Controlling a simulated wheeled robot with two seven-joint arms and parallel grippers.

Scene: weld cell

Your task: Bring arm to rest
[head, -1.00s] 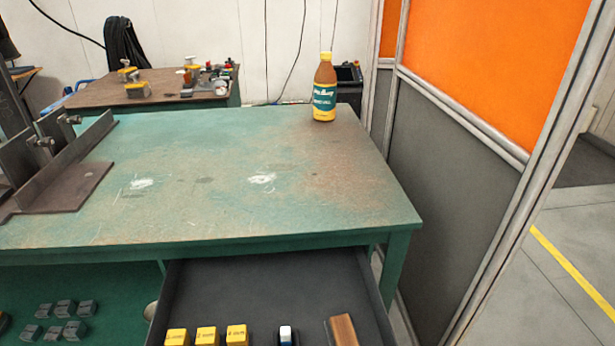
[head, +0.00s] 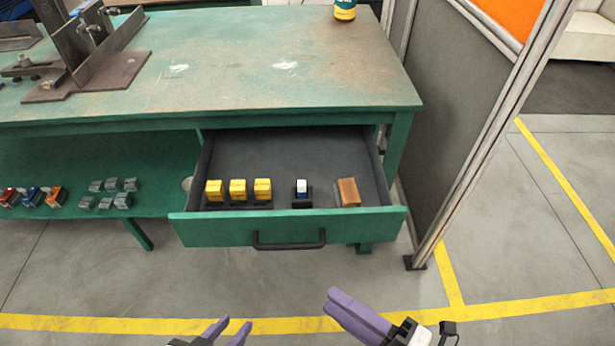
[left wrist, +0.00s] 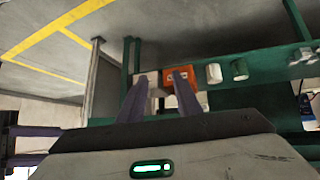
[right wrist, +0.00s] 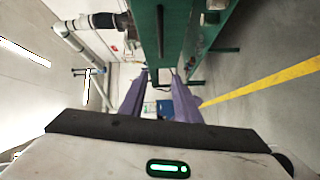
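My left gripper (head: 228,330) shows at the bottom of the head view, with its two purple fingers apart and nothing between them. In the left wrist view its fingers (left wrist: 160,82) are also apart and empty. My right gripper (head: 345,312) is at the bottom centre-right of the head view, seen from an angle where its fingers overlap. The right wrist view shows its fingers (right wrist: 160,82) apart and empty. Both grippers are in front of the open drawer (head: 225,232), apart from it.
The drawer holds several yellow blocks (head: 238,190), a small white-topped item (head: 301,188) and a brown block (head: 348,192). The green table (head: 330,85) carries a metal fixture (head: 100,65) and a bottle (head: 345,10). A partition (head: 455,110) stands at the right. Floor in front is clear.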

